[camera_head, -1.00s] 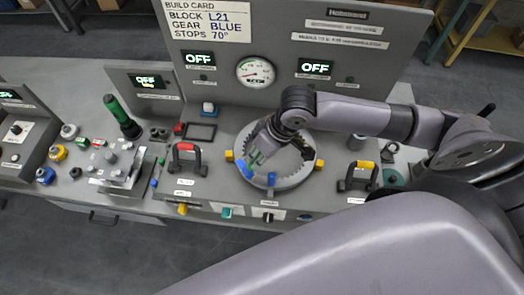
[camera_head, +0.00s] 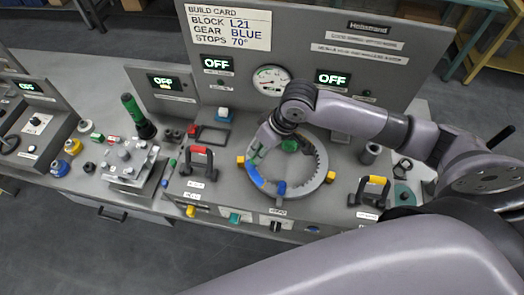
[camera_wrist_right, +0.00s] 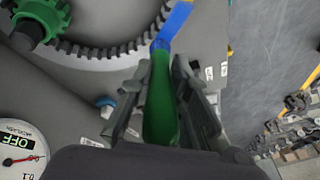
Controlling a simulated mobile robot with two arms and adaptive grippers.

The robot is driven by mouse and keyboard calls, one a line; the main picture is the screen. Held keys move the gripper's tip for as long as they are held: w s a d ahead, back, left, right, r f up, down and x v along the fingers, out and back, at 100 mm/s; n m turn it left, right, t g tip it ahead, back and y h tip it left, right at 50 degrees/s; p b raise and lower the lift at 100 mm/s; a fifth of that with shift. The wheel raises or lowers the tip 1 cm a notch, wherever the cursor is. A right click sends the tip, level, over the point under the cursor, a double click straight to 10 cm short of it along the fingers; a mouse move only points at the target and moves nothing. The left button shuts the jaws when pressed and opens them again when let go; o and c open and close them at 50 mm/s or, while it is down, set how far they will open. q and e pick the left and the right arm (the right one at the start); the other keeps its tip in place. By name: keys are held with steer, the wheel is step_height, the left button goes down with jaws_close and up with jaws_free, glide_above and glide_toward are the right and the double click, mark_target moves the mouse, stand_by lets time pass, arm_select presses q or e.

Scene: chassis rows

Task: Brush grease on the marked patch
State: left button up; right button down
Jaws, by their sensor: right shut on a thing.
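My right gripper (camera_head: 257,150) is over the front-left rim of the grey toothed ring (camera_head: 322,160) in the head view. It is shut on a green-handled tool, apparently the brush (camera_wrist_right: 160,112), which lies between both fingers in the right wrist view. The brush's far end meets or overlaps a blue strip (camera_wrist_right: 176,20) on the ring; I cannot tell whether it touches. In the head view a blue patch (camera_head: 254,175) covers the ring's front-left part, just below the gripper. A small green gear (camera_head: 289,145) sits inside the ring. My left gripper is not in view.
A panel with a gauge (camera_head: 271,80) and OFF displays rises behind. A metal fixture (camera_head: 130,160) stands left.

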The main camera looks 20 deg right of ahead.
steer(key=shift+r, duration=3)
steer(key=shift+r, duration=0.1)
steer(key=shift+r, duration=1.4)
